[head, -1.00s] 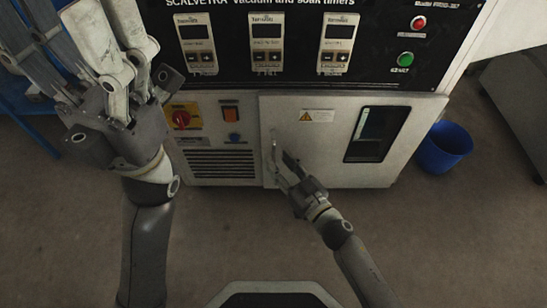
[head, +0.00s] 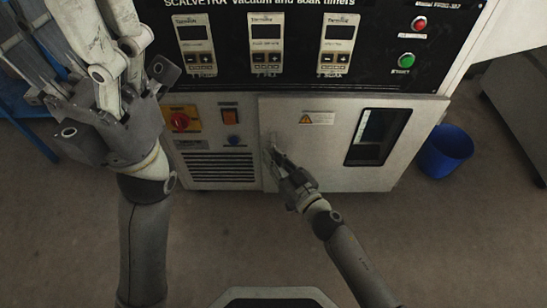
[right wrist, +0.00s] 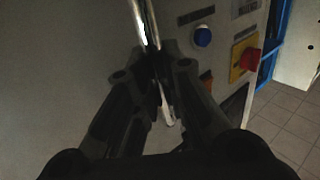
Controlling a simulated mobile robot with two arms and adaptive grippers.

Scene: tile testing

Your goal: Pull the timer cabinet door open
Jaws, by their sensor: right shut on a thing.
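The timer cabinet door (head: 325,160) is a pale grey panel with a warning label and a dark window (head: 378,136). It looks shut or almost shut. Its upright metal handle (head: 272,141) is near the left edge; it also shows as a shiny bar in the right wrist view (right wrist: 146,22). My right gripper (head: 279,160) is at the handle, and its fingers (right wrist: 162,85) are shut around the bar. They hide part of it. My left gripper (head: 82,60) is raised at the upper left, open and apart from the cabinet, its fingertips cut off by the frame.
Left of the door are a red rotary switch on yellow (head: 181,120), an orange switch (head: 230,116), a blue button (head: 234,139) and a vent (head: 218,167). The timer panel (head: 265,75) is above. A blue bin (head: 445,152) stands right of the cabinet. The floor in front is clear.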

